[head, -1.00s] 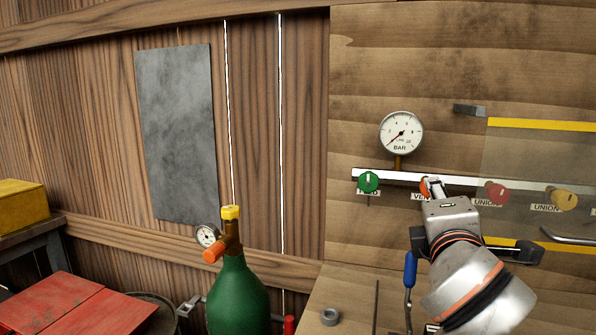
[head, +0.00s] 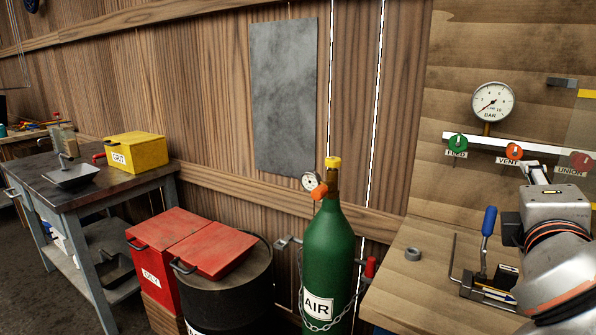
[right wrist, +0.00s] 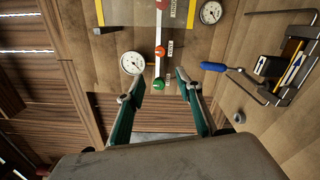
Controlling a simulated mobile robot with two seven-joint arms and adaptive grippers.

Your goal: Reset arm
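My right arm comes in at the right of the head view, and its gripper (head: 532,174) shows just below and right of the orange VENT knob (head: 514,151). In the right wrist view the right gripper (right wrist: 159,80) has its two green-sided fingers spread, with nothing held between them. The green FEED knob (right wrist: 158,85) and the orange VENT knob (right wrist: 160,52) lie beyond the fingertips on the white rail. I cannot tell the exact gap to the panel. My left gripper is not in view.
A pressure gauge (head: 493,102) hangs above the rail. A green AIR cylinder (head: 328,255) stands chained left of the bench (head: 408,290). A blue-handled tool (head: 488,222) stands beside the right arm. Red boxes (head: 155,265), a black drum (head: 230,295) and a yellow GRIT box (head: 137,152) are further left.

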